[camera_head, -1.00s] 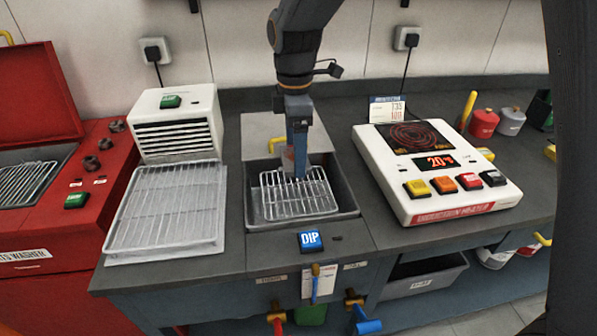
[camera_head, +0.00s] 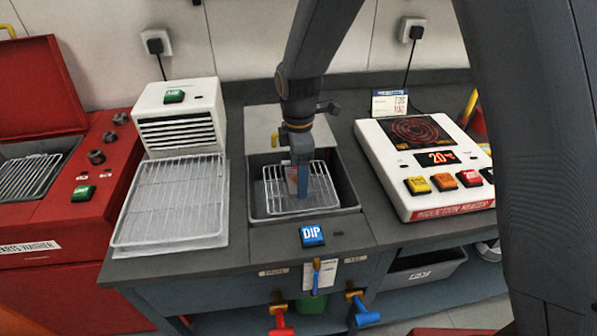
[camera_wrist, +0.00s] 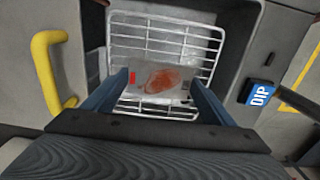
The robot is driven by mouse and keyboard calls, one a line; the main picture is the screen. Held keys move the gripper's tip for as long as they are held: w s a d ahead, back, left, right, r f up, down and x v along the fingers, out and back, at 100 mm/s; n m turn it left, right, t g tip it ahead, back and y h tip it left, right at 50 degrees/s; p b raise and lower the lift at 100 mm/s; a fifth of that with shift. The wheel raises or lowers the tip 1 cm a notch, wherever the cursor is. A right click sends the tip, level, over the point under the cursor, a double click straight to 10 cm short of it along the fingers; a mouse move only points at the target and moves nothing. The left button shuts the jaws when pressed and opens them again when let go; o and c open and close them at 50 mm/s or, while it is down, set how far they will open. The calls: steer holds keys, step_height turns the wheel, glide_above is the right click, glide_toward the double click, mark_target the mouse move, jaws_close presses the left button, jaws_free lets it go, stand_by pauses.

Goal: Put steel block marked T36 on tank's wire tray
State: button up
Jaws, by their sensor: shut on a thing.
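My gripper (camera_head: 299,186) is over the dip tank (camera_head: 349,192) and points down. In the wrist view its two blue fingers (camera_wrist: 160,88) are shut on a steel block (camera_wrist: 158,80) with a reddish-brown patch and a small red mark. No T36 marking can be read. The tank's wire tray (camera_head: 322,187) lies under the block; it also shows in the wrist view (camera_wrist: 188,36). In the head view the block is mostly hidden by the gripper. I cannot tell whether it touches the wires.
A blue DIP button (camera_head: 312,235) is in front of the tank. A wire rack (camera_head: 165,225) with a white blower (camera_head: 180,115) stands left, beside a red parts washer (camera_head: 62,195). A white induction heater (camera_head: 425,165) reading 20 is at right. A yellow handle (camera_wrist: 50,70) shows in the wrist view.

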steer(key=shift+f, duration=0.15)
steer(key=o, duration=1.7)
step_height(320, 180, up, 12)
steer(key=b, duration=0.3)
steer(key=shift+s, duration=0.15)
